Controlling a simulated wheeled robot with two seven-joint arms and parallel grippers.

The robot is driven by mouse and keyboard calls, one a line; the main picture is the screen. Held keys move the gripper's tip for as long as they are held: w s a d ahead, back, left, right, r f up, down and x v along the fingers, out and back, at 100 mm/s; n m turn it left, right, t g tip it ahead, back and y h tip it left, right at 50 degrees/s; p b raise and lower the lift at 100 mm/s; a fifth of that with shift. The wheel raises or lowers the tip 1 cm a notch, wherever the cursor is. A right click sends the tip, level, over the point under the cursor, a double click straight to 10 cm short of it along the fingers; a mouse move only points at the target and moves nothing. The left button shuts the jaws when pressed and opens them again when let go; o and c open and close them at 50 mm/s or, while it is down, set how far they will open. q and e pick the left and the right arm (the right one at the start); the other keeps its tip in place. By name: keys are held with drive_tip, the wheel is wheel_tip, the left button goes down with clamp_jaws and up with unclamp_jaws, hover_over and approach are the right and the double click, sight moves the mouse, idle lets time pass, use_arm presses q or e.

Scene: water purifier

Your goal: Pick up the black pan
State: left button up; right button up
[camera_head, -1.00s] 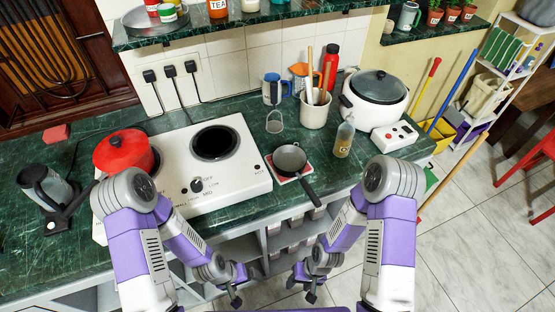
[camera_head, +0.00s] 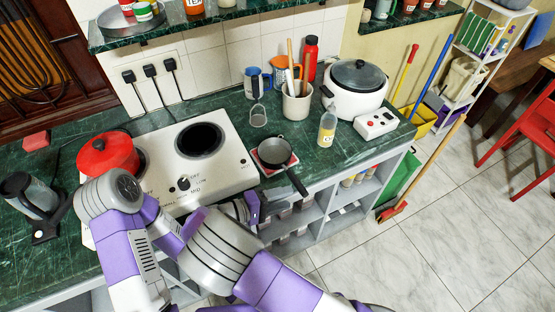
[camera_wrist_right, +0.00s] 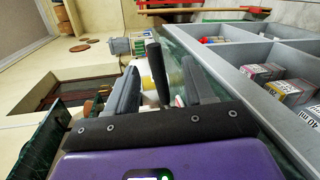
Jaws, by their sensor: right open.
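The black pan (camera_head: 274,151) rests on a red-edged mat at the counter's front edge, right of the stove. Its handle (camera_head: 297,182) points toward the front and overhangs the edge. My right gripper (camera_head: 252,208) is near the counter front, left of and below the handle, partly hidden by my arm. In the right wrist view my right gripper (camera_wrist_right: 160,85) is open, with the dark pan handle (camera_wrist_right: 156,72) showing between its fingers. I cannot tell any contact. My left gripper is hidden behind my arms.
The white stove (camera_head: 190,160) with a red pot (camera_head: 107,153) stands left of the pan. A glass bottle (camera_head: 327,130), rice cooker (camera_head: 355,88) and utensil crock (camera_head: 296,105) stand right and behind. Open shelves (camera_head: 318,212) lie under the counter.

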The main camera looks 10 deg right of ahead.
sight(303, 191)
drive_tip(key=x, duration=0.2)
drive_tip(key=b+x, duration=0.1)
drive_tip(key=x, duration=0.4)
drive_tip(key=shift+w+r, duration=0.2)
drive_tip(key=shift+r, duration=0.1)
clamp_jaws()
